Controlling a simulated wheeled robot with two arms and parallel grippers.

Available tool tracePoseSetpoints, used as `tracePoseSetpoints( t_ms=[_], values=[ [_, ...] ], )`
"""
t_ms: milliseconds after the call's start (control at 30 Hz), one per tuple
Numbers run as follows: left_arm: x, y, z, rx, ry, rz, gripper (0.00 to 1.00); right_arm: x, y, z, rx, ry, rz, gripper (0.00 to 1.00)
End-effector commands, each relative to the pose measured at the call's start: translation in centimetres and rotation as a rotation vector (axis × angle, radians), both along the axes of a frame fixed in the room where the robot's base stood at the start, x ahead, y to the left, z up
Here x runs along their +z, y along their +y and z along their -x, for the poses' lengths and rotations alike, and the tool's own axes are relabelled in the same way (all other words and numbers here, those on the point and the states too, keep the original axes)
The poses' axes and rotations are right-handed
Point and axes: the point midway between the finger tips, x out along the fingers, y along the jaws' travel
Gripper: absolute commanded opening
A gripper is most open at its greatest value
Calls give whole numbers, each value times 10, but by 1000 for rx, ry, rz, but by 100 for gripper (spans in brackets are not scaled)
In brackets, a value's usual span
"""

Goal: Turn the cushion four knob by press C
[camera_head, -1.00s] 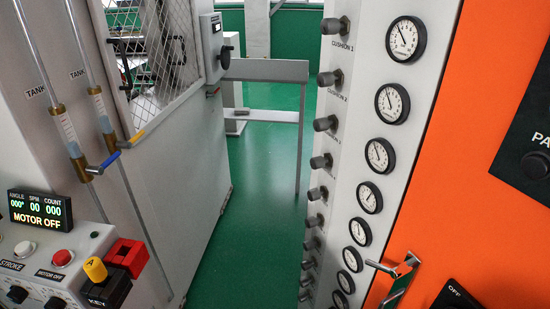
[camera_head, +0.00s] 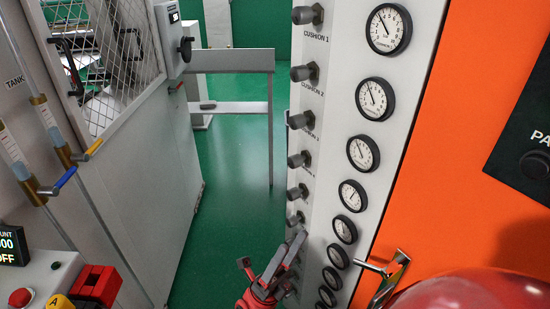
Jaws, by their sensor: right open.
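A column of grey cushion knobs runs down a white panel. The fourth knob from the top in view (camera_head: 298,160) has a small, faint label just under it that appears to read CUSHION 4. Knobs over the labels CUSHION 1 (camera_head: 307,15), CUSHION 2 (camera_head: 303,73) and CUSHION 3 (camera_head: 300,120) sit above it. My right gripper (camera_head: 270,252) is at the bottom centre, open and empty, below the fourth knob in the picture. Its right finger overlaps the lower knobs; contact cannot be told. My left gripper is out of view.
Several round gauges (camera_head: 373,99) line the panel's right side. A metal handle (camera_head: 388,272) sticks out from the orange panel (camera_head: 450,150). A white machine with a mesh door (camera_head: 110,60) stands left.

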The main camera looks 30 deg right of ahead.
Motion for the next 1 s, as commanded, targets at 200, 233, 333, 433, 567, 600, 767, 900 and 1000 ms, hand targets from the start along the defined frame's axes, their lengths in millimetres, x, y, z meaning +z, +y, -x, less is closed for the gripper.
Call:
tracePoseSetpoints(
  t_ms=[200, 233, 333, 433, 567, 600, 767, 900, 1000],
  values=[
    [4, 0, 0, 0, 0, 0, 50, 11, -21, -26, 140, -156, -188, 71],
    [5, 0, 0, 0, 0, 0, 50, 12, -24, -30, 162, -182, -217, 71],
    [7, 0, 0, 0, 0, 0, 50, 16, -32, -47, 251, -290, -330, 71],
    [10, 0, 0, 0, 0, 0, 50, 20, -35, -71, 365, -433, -472, 71],
    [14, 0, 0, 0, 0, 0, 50, 25, -23, -116, 548, -664, -695, 71],
    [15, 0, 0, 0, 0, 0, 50, 28, -15, -129, 598, -730, -757, 71],
    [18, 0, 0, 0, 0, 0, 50, 36, 17, -166, 735, -923, -935, 71],
    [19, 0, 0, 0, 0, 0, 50, 40, 33, -179, 785, -996, -1004, 71],
    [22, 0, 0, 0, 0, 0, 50, 40, 30, -181, 790, -1008, -1017, 71]
  ],
)
